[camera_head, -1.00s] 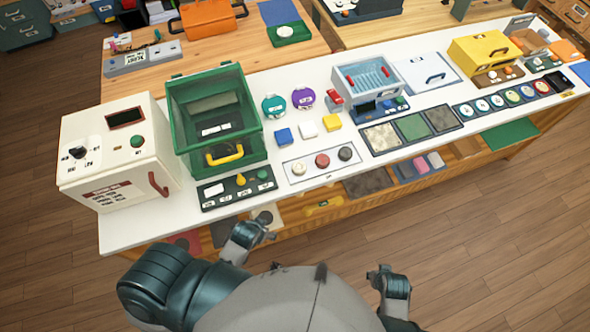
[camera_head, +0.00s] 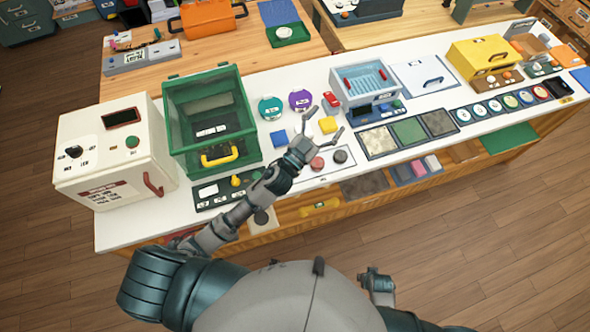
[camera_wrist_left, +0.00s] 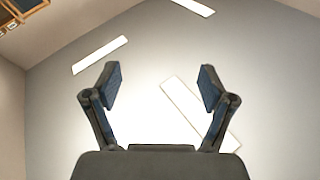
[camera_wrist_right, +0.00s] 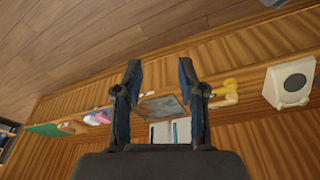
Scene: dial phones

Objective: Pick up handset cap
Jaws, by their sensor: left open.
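No part is clearly marked as the handset cap, and I cannot tell which one it is. Candidates on the white counter are a teal round cap (camera_head: 270,108), a purple round cap (camera_head: 300,100) and a small red piece (camera_head: 331,99). My right gripper (camera_head: 376,281) is low in front of the counter. Its fingers (camera_wrist_right: 160,75) are open and empty.
A green open bin (camera_head: 180,112) and a white box with a dial (camera_head: 82,152) stand at the left. A lower shelf (camera_head: 300,209) runs along the front.

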